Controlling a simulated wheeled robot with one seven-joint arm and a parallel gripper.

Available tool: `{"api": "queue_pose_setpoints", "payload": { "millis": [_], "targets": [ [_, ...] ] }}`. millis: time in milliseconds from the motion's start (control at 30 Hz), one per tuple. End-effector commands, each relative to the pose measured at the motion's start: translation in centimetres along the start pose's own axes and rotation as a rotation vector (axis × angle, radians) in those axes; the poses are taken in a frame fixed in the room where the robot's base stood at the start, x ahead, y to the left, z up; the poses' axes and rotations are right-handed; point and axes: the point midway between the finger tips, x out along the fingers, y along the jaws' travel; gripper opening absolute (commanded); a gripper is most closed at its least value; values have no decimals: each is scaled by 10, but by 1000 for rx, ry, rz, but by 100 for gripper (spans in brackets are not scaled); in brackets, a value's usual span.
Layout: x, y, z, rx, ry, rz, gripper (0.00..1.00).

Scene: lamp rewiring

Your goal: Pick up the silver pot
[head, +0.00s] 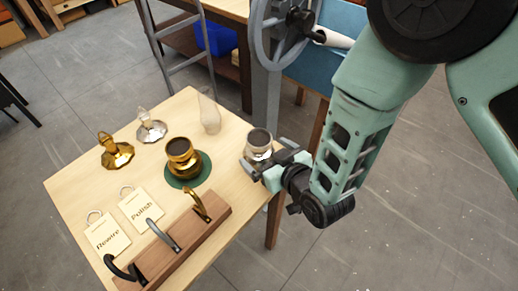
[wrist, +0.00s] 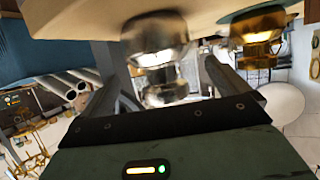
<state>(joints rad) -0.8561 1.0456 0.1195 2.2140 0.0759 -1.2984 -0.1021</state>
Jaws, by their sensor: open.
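The silver pot (head: 258,140) is a small round shiny vessel with a dark top, near the right edge of the wooden table. My gripper (head: 267,158) is open at the pot, from the table's right side, and hides its lower part in the head view. In the wrist view, the silver pot (wrist: 157,45) appears upside down and slightly blurred, between the two spread fingers of my gripper (wrist: 162,80). I cannot tell whether the fingers touch it.
A gold pot (head: 180,152) stands on a green mat (head: 205,172) left of the silver pot. A clear glass chimney (head: 209,113), gold burner (head: 116,152), silver burner (head: 151,128), two cards (head: 141,206) and a hook rack (head: 185,246) share the table (head: 80,182).

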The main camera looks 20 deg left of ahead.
Motion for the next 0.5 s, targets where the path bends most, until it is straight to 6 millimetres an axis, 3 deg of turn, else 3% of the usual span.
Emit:
{"api": "queue_pose_setpoints", "payload": {
  "millis": [233,500],
  "targets": [
    [32,0,0,0,0,0,99],
    [41,0,1,0,0,0,99]
  ]
}}
